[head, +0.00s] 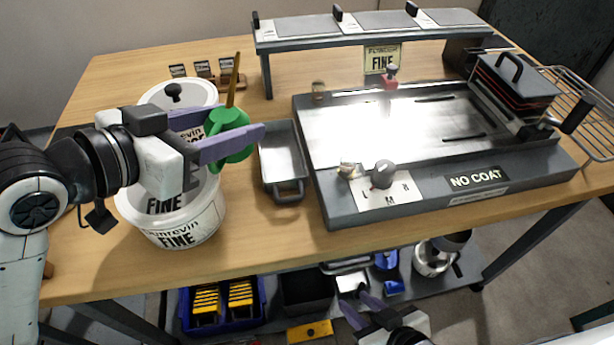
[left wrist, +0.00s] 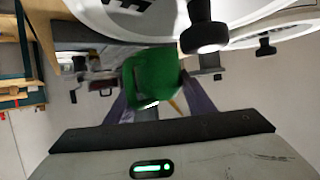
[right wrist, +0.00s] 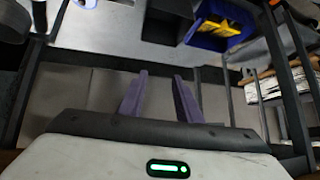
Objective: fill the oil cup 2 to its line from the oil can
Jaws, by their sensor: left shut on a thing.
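My left gripper (head: 225,132) is shut on the green oil can (head: 232,148), above the bench beside the white tubs. The can's thin brass spout (head: 235,80) points up in the head view. The can also shows between the fingers in the left wrist view (left wrist: 152,78). Two small cup-like fittings sit on the grey machine, one at its back left (head: 319,91) and one at its front left (head: 348,171). I cannot tell which is oil cup 2, and no fill line is readable. My right gripper (head: 362,308) is open and empty, low in front of the bench; its spread fingers show in the right wrist view (right wrist: 160,95).
White tubs marked FINE (head: 180,228) stand behind and below my left gripper. A metal tray (head: 283,160) lies between them and the machine (head: 345,205). A raised shelf (head: 340,38) spans the back. A lower shelf holds a blue bin (head: 222,312) and metal pots.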

